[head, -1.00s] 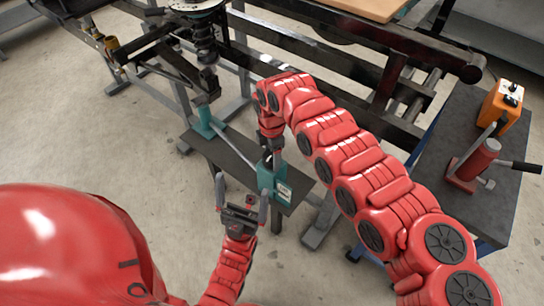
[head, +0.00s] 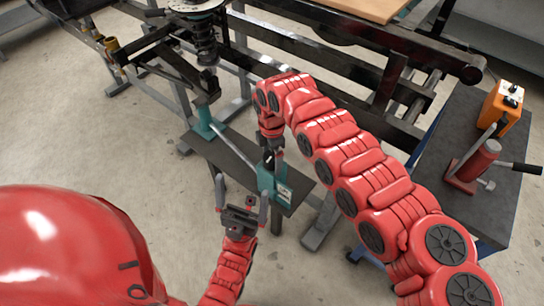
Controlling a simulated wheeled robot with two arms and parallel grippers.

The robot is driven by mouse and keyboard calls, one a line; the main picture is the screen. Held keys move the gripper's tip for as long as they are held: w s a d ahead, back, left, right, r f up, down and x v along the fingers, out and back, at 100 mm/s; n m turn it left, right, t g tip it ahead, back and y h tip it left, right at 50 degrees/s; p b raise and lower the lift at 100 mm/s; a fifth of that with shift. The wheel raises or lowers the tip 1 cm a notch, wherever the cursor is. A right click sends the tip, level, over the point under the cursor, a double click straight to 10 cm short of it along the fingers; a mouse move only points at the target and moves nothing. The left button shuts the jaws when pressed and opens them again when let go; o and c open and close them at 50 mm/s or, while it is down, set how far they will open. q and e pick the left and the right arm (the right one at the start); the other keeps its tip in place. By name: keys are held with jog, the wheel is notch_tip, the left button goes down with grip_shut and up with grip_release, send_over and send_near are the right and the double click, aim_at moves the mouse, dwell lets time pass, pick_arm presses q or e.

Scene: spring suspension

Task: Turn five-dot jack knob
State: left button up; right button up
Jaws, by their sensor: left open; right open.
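The teal jack body (head: 270,182) stands on a dark narrow bench (head: 232,157), with a pale label on its side. A metal rod (head: 232,147) runs from it to a second teal part (head: 205,124) at the bench's far end. My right gripper (head: 270,158) points down at the top of the near teal body; it is open, and its fingers and any knob there are mostly hidden by the arm. My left gripper (head: 241,197) is open and empty, just in front of and below the teal body. I cannot make out the five dots.
A black steel frame (head: 310,62) with a coil spring (head: 206,42) stands behind the bench. At right, a dark cart (head: 470,200) carries a red bottle jack (head: 473,165) and an orange control box (head: 502,107). The floor at lower middle is clear.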

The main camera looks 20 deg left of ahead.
aim_at(272, 156)
notch_tip(272, 156, up, 17)
jog(key=p, duration=0.1)
jog(key=shift+r, duration=0.1)
dwell(0.3)
